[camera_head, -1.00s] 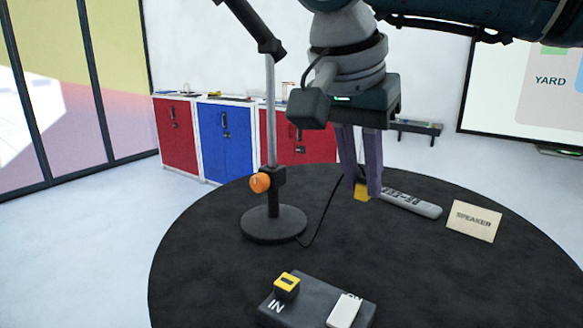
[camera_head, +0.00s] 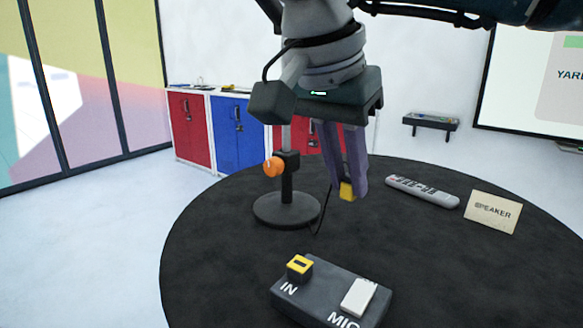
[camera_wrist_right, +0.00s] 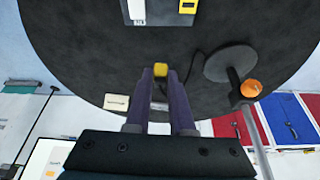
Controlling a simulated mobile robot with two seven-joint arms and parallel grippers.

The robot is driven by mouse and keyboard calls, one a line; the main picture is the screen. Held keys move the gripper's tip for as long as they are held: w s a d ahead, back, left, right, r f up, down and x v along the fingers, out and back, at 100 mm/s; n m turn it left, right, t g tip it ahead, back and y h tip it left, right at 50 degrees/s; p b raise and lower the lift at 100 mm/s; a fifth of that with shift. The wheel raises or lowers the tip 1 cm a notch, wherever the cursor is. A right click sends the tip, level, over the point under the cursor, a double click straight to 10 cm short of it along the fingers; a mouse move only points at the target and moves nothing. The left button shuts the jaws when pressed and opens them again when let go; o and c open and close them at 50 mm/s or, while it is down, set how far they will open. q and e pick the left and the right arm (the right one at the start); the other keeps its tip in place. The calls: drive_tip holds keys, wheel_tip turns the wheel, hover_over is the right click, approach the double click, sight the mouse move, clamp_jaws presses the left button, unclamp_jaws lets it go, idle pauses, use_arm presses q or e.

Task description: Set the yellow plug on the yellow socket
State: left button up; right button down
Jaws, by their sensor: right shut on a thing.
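The yellow plug (camera_head: 347,191) is between the fingertips of my right gripper (camera_head: 350,180), which is shut on it and holds it above the black table. A dark cable runs from the plug toward the lamp-like stand. The plug also shows in the right wrist view (camera_wrist_right: 160,70). The yellow socket (camera_head: 299,265) is on the IN end of a dark box (camera_head: 325,292), in front and to the left of the plug. In the right wrist view the socket (camera_wrist_right: 187,7) is at the top edge. The plug and socket are apart. My left gripper is not in view.
A stand with a round base (camera_head: 286,209) and orange knob (camera_head: 274,167) rises left of my right gripper. A grey remote (camera_head: 422,191) and a SPEAKER card (camera_head: 491,212) lie to the right. A white switch (camera_head: 358,297) is on the box. The table between plug and box is clear.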

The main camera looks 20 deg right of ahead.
drive_tip(key=shift+w+a+f+b, duration=0.1)
drive_tip(key=shift+a+f+b, duration=0.45)
drive_tip(key=shift+a, duration=0.45)
drive_tip(key=shift+a+f+b, duration=0.5)
drive_tip(key=shift+a+b, duration=0.15)
drive_tip(key=shift+a, duration=0.3)
drive_tip(key=shift+w+a+f+b, duration=0.1)
drive_tip(key=shift+a+f+b, duration=0.45)
drive_tip(key=shift+a, duration=0.45)
drive_tip(key=shift+f, duration=0.1)
drive_tip(key=shift+f+b, duration=0.7)
drive_tip(key=shift+b, duration=0.1)
drive_tip(key=shift+f+b, duration=0.45)
drive_tip(key=shift+f+b, duration=0.7)
drive_tip(key=shift+f, duration=0.05)
